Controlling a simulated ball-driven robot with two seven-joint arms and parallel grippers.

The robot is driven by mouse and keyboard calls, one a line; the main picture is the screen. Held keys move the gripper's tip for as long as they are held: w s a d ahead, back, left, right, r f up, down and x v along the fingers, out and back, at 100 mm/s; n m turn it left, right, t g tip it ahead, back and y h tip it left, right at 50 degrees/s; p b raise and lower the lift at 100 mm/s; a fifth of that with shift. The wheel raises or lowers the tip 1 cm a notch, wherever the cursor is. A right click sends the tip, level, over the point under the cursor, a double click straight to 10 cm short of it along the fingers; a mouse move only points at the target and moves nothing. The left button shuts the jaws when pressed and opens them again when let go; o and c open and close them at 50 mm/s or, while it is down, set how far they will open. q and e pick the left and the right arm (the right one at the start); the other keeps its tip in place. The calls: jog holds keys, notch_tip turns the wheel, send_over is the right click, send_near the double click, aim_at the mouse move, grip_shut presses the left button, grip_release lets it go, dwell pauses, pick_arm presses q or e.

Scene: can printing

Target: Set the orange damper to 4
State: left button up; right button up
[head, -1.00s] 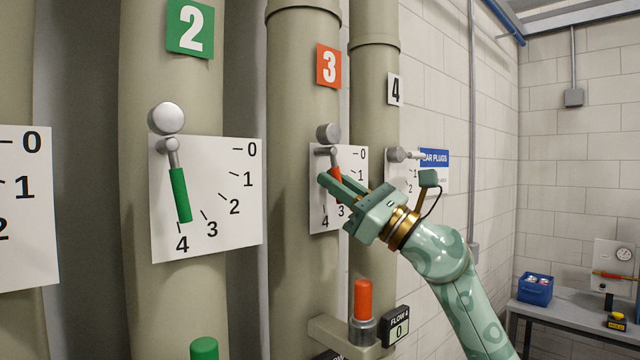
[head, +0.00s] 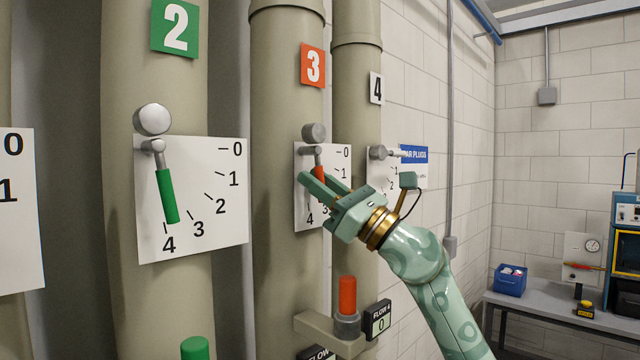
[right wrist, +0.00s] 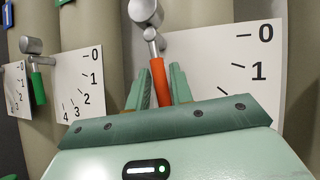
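The orange damper lever (head: 319,174) is on pipe 3, in front of its white scale plate (head: 336,158). It hangs from a grey pivot and points steeply down, toward the low end of the scale near 3 and 4. My right gripper (head: 318,185) is around the handle. In the right wrist view the orange handle (right wrist: 160,82) stands between my two fingers (right wrist: 160,92), which lie close against both sides. The handle's lower end is hidden by the gripper, so the exact mark is unclear. My left gripper is not in view.
The green lever (head: 167,196) on pipe 2 points at 4. The pipe 4 lever (head: 381,153) sticks out to the right. Below stand an orange-topped post (head: 347,295) and a flow display (head: 378,320). A bench (head: 520,302) with a blue box (head: 510,280) is at the right.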

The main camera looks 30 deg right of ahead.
jog(key=shift+s+d+f+b, duration=0.25)
jog(key=shift+f+b, duration=0.05)
jog(key=shift+f, duration=0.05)
jog(key=b+v, duration=0.8)
jog(key=v, duration=0.7)
jog(key=shift+s+d+f, duration=0.1)
